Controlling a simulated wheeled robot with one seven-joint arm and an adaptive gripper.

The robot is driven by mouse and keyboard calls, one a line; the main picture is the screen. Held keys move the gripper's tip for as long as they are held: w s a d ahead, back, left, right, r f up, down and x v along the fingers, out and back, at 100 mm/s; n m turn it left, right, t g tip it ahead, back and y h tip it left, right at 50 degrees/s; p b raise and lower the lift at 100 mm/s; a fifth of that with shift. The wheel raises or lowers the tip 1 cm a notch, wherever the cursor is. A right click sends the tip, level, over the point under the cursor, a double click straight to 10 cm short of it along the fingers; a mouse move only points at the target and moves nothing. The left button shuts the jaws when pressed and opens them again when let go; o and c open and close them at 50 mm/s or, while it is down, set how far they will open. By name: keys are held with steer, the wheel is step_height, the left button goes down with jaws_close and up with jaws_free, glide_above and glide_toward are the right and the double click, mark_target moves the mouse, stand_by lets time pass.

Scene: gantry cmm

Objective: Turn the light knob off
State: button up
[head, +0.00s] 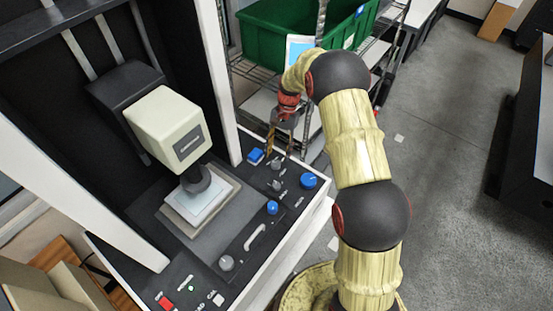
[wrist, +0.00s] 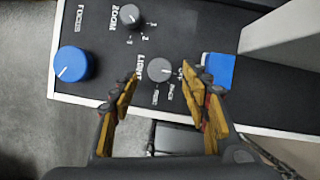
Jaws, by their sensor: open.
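The grey round light knob (wrist: 159,70), with the word LIGHT printed beside it, sits on the black control panel. A pale line on its face is small, and I cannot tell exactly which mark it points at. In the head view the light knob (head: 276,163) shows small, near the panel's far end. My gripper (wrist: 161,76) is open and empty. Its yellow-padded fingers lie on either side of the knob in the wrist view. In the head view my gripper (head: 280,143) points down above the knob; contact does not show.
A grey zoom knob (wrist: 129,15), a blue focus knob (wrist: 72,64) and a blue square button (wrist: 218,68) are close by. A white machine column (head: 218,75) rises beside the panel. A green bin (head: 270,35) stands on a wire shelf behind. Open floor lies right.

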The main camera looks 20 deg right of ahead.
steer(key=v, duration=0.8)
steer(key=shift+w, duration=0.15)
steer(key=s+a+r+n+t+h+b, duration=0.1)
steer(key=s+r+n+t+b, duration=0.1)
steer(key=s, duration=0.9)
steer(key=s+a+r+n+t+h+b, duration=0.1)
steer(key=s+r+n+t+b, duration=0.2)
steer(key=s+r, duration=0.4)
steer(key=s+a+r+n+t+h+b, duration=0.1)
steer(key=s+r+n+t+b, duration=0.2)
steer(key=s, duration=1.3)
steer(key=r+b, duration=0.1)
steer(key=b, duration=0.2)
steer(key=shift+r+t, duration=0.4)
steer(key=shift+s+a, duration=0.1)
steer(key=shift+s, duration=0.05)
steer(key=shift+c, duration=0.8)
